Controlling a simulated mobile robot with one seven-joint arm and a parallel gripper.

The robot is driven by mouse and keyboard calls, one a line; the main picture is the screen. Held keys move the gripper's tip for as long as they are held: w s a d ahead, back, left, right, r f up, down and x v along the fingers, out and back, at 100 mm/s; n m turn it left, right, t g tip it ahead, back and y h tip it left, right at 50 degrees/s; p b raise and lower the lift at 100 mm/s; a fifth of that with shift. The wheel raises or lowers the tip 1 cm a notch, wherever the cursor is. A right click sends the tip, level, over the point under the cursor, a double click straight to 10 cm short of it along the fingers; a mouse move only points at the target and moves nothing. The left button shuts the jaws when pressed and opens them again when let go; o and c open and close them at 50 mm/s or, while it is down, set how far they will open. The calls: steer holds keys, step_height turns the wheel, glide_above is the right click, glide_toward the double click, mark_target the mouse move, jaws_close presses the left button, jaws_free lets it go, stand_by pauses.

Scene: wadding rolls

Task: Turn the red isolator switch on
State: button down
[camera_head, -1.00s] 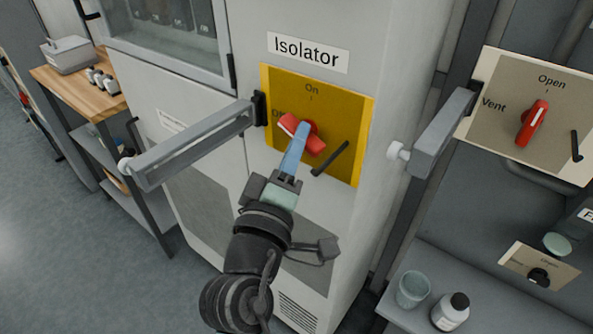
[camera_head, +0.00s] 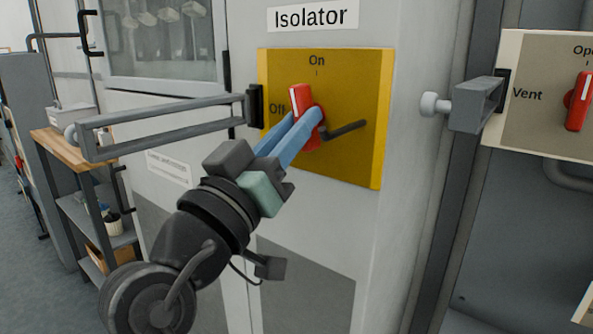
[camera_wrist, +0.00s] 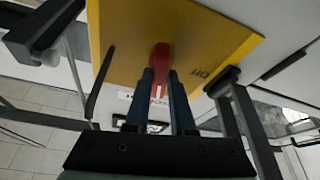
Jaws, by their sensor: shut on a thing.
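The red isolator switch (camera_head: 300,98) is a rotary handle on a yellow panel (camera_head: 355,80) under the "Isolator" label (camera_head: 312,17). The panel is marked "On" at the top and "Off" at the left. The handle's white-marked end points up and slightly left, between the two marks and nearer "On". My gripper (camera_head: 305,120) is shut on the handle, with its blue fingers on either side of the lower part. In the wrist view the red handle (camera_wrist: 161,58) sits between the two fingers (camera_wrist: 163,90).
A dark lever (camera_head: 345,131) sticks out of the panel right of the switch. A grey bar handle (camera_head: 165,118) juts out at the left, near my arm. Another red switch (camera_head: 579,102), with a "Vent" mark, is at the right.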

steer(key=m+g+h+b, duration=0.1)
steer(key=m+h+b, duration=0.1)
steer(key=m+b, duration=0.2)
steer(key=shift+f, duration=0.1)
steer(key=shift+m, duration=0.4)
steer(key=c, duration=0.8)
jaws_free()
steer(key=shift+o, duration=0.2)
steer(key=v, duration=1.2)
steer(key=shift+s+a+p, duration=0.25)
steer(key=shift+a+p, duration=0.1)
steer(key=shift+a, duration=0.05)
